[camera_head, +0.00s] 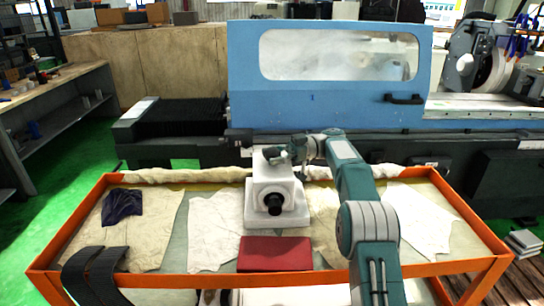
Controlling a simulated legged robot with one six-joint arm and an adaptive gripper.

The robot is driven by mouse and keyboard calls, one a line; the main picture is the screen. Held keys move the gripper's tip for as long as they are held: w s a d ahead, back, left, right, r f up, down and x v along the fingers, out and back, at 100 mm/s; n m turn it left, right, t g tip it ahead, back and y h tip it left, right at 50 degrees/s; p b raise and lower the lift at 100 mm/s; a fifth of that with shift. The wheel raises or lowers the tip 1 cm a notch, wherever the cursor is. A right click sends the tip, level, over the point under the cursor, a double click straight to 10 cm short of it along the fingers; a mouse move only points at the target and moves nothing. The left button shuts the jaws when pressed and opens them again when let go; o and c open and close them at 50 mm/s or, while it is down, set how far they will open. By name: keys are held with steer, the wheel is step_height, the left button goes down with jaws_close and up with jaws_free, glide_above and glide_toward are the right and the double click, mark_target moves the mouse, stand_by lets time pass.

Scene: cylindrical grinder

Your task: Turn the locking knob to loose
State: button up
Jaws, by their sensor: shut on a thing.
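A white block-shaped device (262,188) stands on the orange-framed table, with a round black part (274,204) on its front face. My arm reaches in from the lower right and bends left over the top of the device. My gripper (277,156) is at the device's top, shut on the locking knob there. The knob is small and mostly hidden by my gripper, so its turned position cannot be told.
The table has a raised orange rim (400,271). Pale cloths, a dark blue cloth (122,205) and a red block (275,253) lie on it. The blue grinder cover (330,100) stands close behind. Green floor shows at the left.

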stand_by(0.3)
steer(key=o, duration=1.2)
steer(key=shift+c, duration=0.2)
steer(key=shift+m+t, duration=0.3)
steer(key=shift+t, duration=0.1)
steer(key=shift+s+m+t+y, duration=0.1)
steer(key=shift+m+t+y, duration=0.2)
steer(key=shift+m+t, duration=1.2)
steer(key=shift+m+t+y, duration=0.3)
steer(key=shift+m+t, duration=0.6)
steer(key=shift+t, duration=1.2)
steer(key=m+t, duration=0.1)
steer(key=t, duration=0.2)
steer(key=m+t+h, duration=0.1)
steer(key=m+t, duration=0.1)
steer(key=shift+m+t+h, duration=0.3)
steer(key=shift+t, duration=0.1)
steer(key=shift+d+m+t, duration=0.1)
steer(key=shift+m+t, duration=0.2)
steer(key=shift+t, duration=0.1)
steer(key=v, duration=1)
steer(key=shift+d, duration=0.3)
